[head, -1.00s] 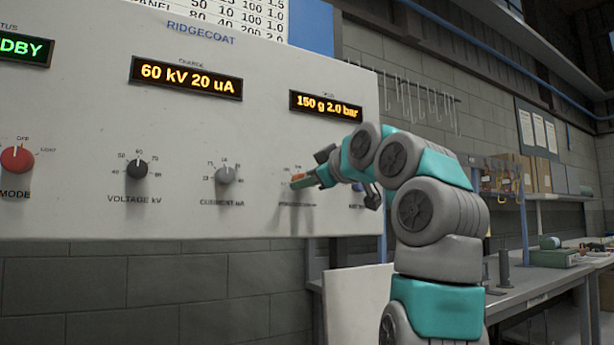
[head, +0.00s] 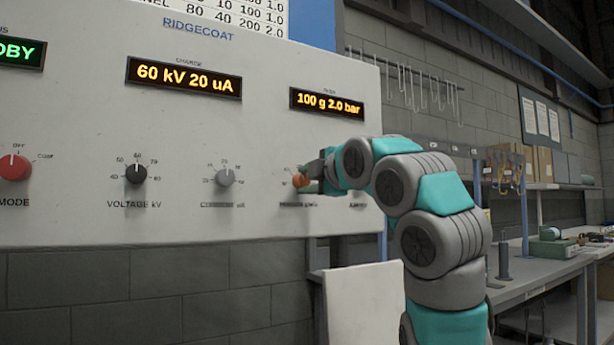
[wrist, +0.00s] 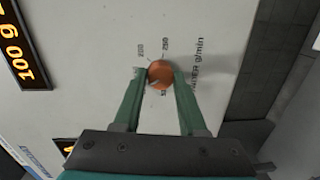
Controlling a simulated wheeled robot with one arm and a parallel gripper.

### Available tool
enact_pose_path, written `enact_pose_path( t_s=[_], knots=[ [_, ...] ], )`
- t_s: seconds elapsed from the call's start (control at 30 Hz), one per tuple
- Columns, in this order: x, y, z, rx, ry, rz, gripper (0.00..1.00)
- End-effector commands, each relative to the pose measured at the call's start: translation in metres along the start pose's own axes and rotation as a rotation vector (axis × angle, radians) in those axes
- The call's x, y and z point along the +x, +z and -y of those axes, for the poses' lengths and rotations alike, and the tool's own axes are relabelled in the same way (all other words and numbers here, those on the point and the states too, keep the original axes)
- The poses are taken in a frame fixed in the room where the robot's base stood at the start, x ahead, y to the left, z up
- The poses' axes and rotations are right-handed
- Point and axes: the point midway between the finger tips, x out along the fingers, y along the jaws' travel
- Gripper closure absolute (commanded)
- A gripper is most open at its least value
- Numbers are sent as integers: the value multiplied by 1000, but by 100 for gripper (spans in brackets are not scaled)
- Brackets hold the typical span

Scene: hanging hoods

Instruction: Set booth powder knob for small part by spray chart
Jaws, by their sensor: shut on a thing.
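The powder knob (head: 301,180) is orange and sits on the white panel at the right, below the feed display (head: 327,104), which reads 100 g 2.0 bar. The knob also shows in the wrist view (wrist: 160,74), with scale marks 200 and 250 beside it and g/min lettering near it. My gripper (wrist: 160,78) has its two green fingers shut on the knob, one on each side. In the head view my gripper (head: 308,180) partly hides the knob and its label. The spray chart (head: 250,14) is cut off at the top; its visible rows include PANEL 80 40 200 2.0.
The red mode knob (head: 14,167), black voltage knob (head: 136,173) and grey current knob (head: 225,177) are left of the powder knob. The charge display (head: 184,78) reads 60 kV 20 uA. A workbench (head: 530,282) stands at the right.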

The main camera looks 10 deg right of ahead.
Motion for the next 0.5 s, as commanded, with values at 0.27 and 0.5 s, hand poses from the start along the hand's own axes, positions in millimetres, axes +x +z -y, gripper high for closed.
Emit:
enact_pose_path(
  t_s=[0.27, 0.5],
  knots=[
    [0, 1, 1, -192, 8, 12, 100],
    [1, 0, 3, -388, 15, 20, 100]
  ],
)
